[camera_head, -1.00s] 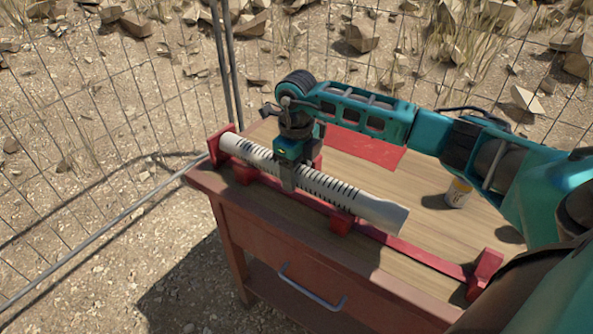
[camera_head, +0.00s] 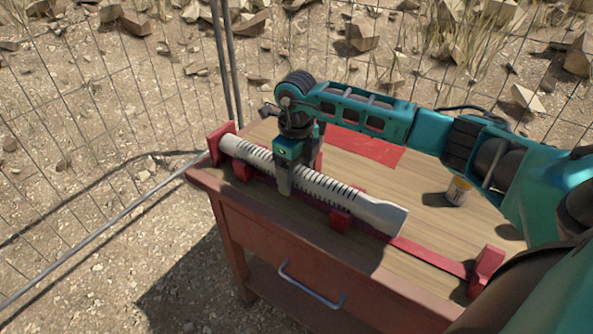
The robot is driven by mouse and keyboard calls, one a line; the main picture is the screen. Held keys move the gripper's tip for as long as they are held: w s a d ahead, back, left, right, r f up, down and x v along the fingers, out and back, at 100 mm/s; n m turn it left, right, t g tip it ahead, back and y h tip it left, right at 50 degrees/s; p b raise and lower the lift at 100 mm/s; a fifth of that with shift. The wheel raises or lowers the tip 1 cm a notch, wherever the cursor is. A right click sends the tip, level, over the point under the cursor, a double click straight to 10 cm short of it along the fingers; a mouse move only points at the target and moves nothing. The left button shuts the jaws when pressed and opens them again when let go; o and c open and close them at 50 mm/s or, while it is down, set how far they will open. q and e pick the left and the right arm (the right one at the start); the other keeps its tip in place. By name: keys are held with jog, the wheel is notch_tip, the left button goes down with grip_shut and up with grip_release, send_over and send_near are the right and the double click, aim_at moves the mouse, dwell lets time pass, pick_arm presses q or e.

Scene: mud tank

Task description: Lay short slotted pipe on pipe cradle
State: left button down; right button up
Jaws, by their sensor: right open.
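The short slotted pipe (camera_head: 330,190) is pale grey with dark slots and a wider plain end at the right. It lies along the red pipe cradle (camera_head: 440,255), over the cradle's low supports, with its left end by the tall red end block. The cradle's right part is bare up to its right end block (camera_head: 487,268). My right gripper (camera_head: 285,183) points down at the pipe's left half, with its jaws open around the pipe; the far finger is hidden. My left gripper is not in view.
The cradle lies along the front of a wooden-topped red workbench (camera_head: 430,210) with a drawer handle. A wire fence (camera_head: 120,110) stands behind and left.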

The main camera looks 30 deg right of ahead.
jog(key=shift+d, duration=0.1)
jog(key=shift+r, duration=0.15)
notch_tip(320, 180, up, 13)
jog(key=shift+f, duration=0.2)
dwell(0.3)
